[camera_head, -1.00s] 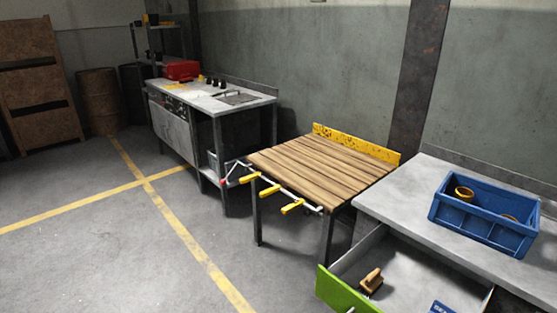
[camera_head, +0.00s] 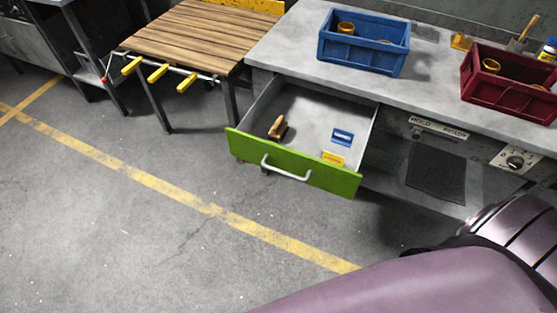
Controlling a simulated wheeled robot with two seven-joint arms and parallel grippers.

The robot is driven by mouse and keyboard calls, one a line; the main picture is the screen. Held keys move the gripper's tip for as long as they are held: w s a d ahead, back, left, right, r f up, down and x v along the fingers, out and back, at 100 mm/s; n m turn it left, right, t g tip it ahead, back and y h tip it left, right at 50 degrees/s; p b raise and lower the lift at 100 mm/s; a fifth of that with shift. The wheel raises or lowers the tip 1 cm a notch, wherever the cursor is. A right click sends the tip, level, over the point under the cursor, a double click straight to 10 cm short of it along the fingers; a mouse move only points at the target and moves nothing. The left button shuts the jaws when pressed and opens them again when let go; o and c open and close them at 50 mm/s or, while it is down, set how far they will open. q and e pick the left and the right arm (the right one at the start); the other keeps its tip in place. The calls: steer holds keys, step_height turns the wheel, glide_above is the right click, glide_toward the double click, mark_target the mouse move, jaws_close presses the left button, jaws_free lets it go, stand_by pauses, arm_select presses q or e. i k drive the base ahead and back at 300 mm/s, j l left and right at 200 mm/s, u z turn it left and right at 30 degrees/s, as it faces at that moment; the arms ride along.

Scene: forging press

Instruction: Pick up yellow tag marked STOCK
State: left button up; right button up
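A small yellow tag (camera_head: 333,159) lies inside the open drawer, near its front right corner; its lettering is too small to read. A blue tag (camera_head: 342,137) lies just behind it. A brown wooden-handled brush (camera_head: 278,128) lies in the left part of the same drawer. The drawer (camera_head: 310,116) has a green front (camera_head: 300,172) with a pale bar handle. Neither of my grippers shows in the view. Part of my arm fills the lower right corner.
A blue crate (camera_head: 363,57) and a dark red crate (camera_head: 508,100) stand on the grey worktop (camera_head: 430,75) above the drawer. A slatted wooden table (camera_head: 190,38) with yellow-handled clamps stands to the left. The floor in front is clear.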

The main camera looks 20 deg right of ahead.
mark_target(332, 158)
steer(key=z, duration=1.3)
